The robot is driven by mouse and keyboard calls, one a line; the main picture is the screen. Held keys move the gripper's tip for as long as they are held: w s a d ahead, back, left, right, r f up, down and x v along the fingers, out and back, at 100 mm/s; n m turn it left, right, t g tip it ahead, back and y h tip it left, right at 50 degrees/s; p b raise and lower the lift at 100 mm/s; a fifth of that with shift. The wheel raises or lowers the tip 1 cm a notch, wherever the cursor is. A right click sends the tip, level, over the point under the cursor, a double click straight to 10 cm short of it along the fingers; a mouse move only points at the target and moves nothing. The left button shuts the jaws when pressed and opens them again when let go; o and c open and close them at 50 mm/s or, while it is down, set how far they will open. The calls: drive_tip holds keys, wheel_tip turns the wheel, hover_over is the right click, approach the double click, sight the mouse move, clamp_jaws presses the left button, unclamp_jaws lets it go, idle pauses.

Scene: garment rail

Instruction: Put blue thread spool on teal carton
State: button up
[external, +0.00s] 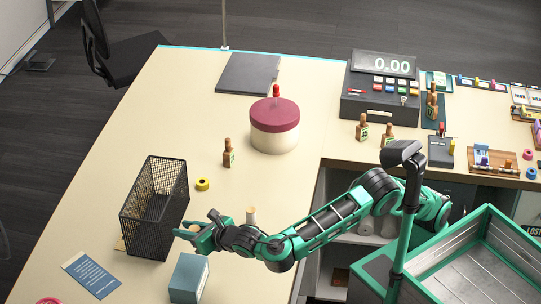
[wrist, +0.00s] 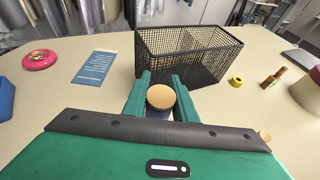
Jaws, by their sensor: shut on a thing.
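My gripper (external: 190,232) reaches left over the table, beside the black mesh basket. In the wrist view its two green fingers (wrist: 160,90) are shut on a spool with a round tan top (wrist: 160,97), taken to be the blue thread spool. Its sides are mostly hidden by the fingers, and I cannot tell whether it touches the table. The teal carton (external: 189,278) stands on the table just below my gripper in the external view. A blue block at the left edge of the wrist view (wrist: 5,98) seems to be the same carton.
The black mesh basket (external: 154,209) stands close ahead of my fingers. A blue card (external: 92,275) lies near the carton. A yellow tape roll (external: 203,184) and a tan peg-like piece (external: 251,216) are nearby. A maroon-lidded tub (external: 275,126) stands farther back.

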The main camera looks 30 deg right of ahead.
sight(191, 260)
drive_tip(key=shift+s+a+f, duration=0.1)
drive_tip(key=shift+s+f, duration=0.1)
drive_tip(key=shift+f, duration=1.2)
drive_tip(key=shift+s+a+f, duration=0.1)
drive_tip(key=shift+s+f, duration=0.15)
drive_tip(key=shift+f, duration=1.15)
drive_tip(key=shift+s+f, duration=0.2)
drive_tip(key=shift+f, duration=1.2)
drive_tip(key=o, duration=1)
drive_tip(key=shift+f, duration=0.15)
